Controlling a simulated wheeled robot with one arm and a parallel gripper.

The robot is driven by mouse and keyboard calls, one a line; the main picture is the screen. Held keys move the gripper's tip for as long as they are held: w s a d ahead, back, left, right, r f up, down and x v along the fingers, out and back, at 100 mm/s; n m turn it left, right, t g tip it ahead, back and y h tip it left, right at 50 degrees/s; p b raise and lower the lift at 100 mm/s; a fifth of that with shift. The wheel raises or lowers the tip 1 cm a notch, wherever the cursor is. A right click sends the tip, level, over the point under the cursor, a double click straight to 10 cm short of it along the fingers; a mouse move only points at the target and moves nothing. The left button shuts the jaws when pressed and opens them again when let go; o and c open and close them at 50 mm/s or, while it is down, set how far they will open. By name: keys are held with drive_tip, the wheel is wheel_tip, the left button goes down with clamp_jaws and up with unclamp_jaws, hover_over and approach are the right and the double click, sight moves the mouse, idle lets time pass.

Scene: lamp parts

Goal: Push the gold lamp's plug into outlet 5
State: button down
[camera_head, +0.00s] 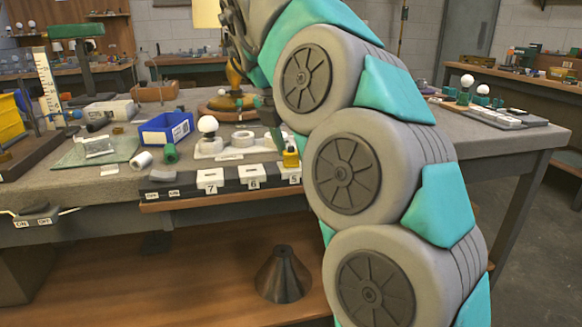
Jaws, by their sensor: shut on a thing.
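The gold lamp (234,77) stands on the workbench, with its pale shade (206,13) at the top edge and its round base on the bench. A dark outlet strip (228,187) runs along the bench's front edge, with white outlets labelled 7 (210,177), 6 (251,172) and 5 (288,174). My gripper (277,142) points down just above and behind outlet 5, partly hidden by my arm. It is shut on a small yellow plug (290,158). The plug is at outlet 5; I cannot tell whether it is in the socket or only above it.
A white bulb on a stand (208,126), a white ring (243,140), a blue bin (166,130) and a green cylinder (170,153) sit left of the gripper. A dark cone (284,276) stands on the lower shelf.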

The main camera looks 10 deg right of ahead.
drive_tip(key=shift+c, duration=1.4)
unclamp_jaws()
drive_tip(key=shift+r, duration=0.1)
